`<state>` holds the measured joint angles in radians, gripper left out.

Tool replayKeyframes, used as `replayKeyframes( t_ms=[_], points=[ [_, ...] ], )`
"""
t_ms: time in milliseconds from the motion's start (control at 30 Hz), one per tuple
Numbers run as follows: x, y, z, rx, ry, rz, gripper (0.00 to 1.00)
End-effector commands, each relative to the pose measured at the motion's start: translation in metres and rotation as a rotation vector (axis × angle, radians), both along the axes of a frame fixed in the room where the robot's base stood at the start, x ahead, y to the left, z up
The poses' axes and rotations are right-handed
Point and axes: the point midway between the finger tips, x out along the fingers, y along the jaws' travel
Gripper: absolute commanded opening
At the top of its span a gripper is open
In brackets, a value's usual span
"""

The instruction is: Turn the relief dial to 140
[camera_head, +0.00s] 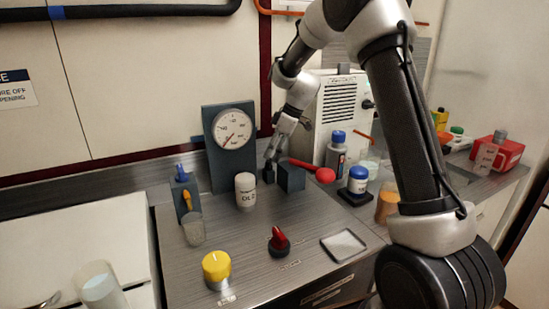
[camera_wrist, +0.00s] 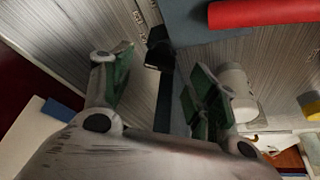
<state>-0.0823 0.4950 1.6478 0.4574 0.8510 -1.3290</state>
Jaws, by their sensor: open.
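A round white gauge (camera_head: 232,129) with a scale and a dark reddish needle is mounted on an upright blue-grey panel (camera_head: 217,178). No readable label marks which part is the relief dial, and the 140 mark is too small to read. A small black knob-like part (camera_head: 268,174) sits at the foot of the panel; a black part (camera_wrist: 158,48) also shows in the wrist view. My gripper (camera_head: 273,154) is open and empty, pointing down just above this black part, to the right of the gauge. In the wrist view my gripper (camera_wrist: 155,85) has its fingers apart, with the black part beyond them.
A red-ended lever (camera_head: 322,175) on a blue-grey block (camera_head: 291,177) lies close to the right of my gripper. A white canister (camera_head: 245,191) stands left. A red-handled knob (camera_head: 279,240) and yellow-topped cylinder (camera_head: 216,266) stand in front. Bottles (camera_head: 336,151) stand right.

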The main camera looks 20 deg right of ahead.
Motion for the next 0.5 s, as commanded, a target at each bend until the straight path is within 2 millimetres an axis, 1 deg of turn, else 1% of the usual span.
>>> replayKeyframes(
  t_ms=[33,200,333,500],
  points=[
    [0.001,0.003,-0.009,-0.001,0.003,0.000,0.59],
    [0.005,0.010,-0.029,-0.001,0.001,-0.002,0.59],
    [0.006,0.013,-0.035,0.000,-0.001,-0.003,0.59],
    [0.007,0.013,-0.035,0.000,-0.002,-0.004,0.59]
  ],
)
